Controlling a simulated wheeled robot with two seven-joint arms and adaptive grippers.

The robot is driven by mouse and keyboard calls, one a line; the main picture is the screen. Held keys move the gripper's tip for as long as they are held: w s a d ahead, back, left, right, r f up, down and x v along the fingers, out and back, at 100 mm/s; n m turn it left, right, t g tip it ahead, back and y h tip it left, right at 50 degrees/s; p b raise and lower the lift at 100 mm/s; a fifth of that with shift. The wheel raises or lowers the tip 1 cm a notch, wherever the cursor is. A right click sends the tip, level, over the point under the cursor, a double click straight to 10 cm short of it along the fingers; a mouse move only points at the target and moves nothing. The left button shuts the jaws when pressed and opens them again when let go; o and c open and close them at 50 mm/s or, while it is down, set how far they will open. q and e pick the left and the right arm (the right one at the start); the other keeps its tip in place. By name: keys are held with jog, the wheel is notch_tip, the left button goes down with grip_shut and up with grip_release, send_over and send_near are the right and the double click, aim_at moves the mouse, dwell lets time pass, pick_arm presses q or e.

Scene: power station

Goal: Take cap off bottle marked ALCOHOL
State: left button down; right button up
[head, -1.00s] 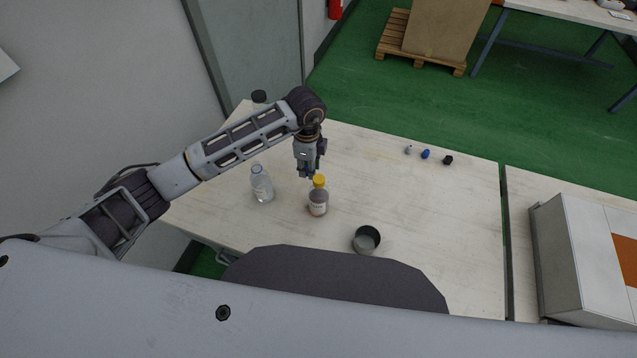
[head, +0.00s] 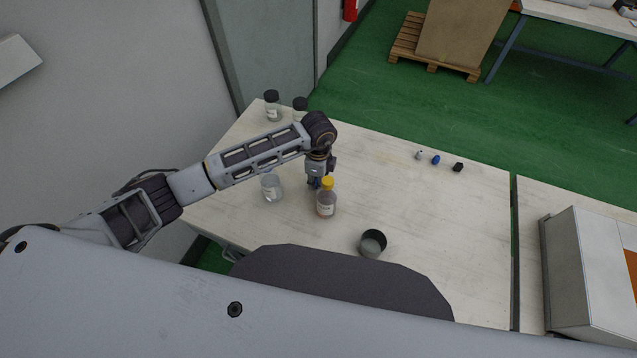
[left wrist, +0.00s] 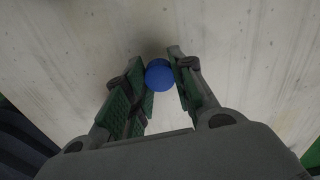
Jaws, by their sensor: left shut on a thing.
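No label is legible, so I cannot tell which says ALCOHOL.
A dark open cup (head: 373,244) stands near the front. A grey (head: 419,155), a blue (head: 436,160) and a black (head: 458,167) small piece lie at the back right. A pale cabinet (head: 583,270) stands far right. The table's middle right is clear.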

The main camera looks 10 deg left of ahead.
pick_arm(q)
jog(key=shift+f, duration=0.8)
pick_arm(e)
jog(key=shift+a, duration=0.1)
pick_arm(q)
jog(key=shift+f, duration=0.2)
jog(key=c, duration=1.2)
grip_release()
jog(key=shift+r, duration=0.25)
pick_arm(e)
jog(key=shift+r, duration=0.1)
pick_arm(q)
notch_tip(320, 180, up, 10)
jog(key=shift+r+b, duration=0.2)
jog(key=shift+b, duration=0.1)
jog(key=shift+r, duration=0.75)
pick_arm(e)
jog(key=shift+w+d+f, duration=0.35)
jog(key=shift+d+f, duration=0.05)
jog(key=shift+d, duration=0.1)
jog(key=shift+s, duration=0.35)
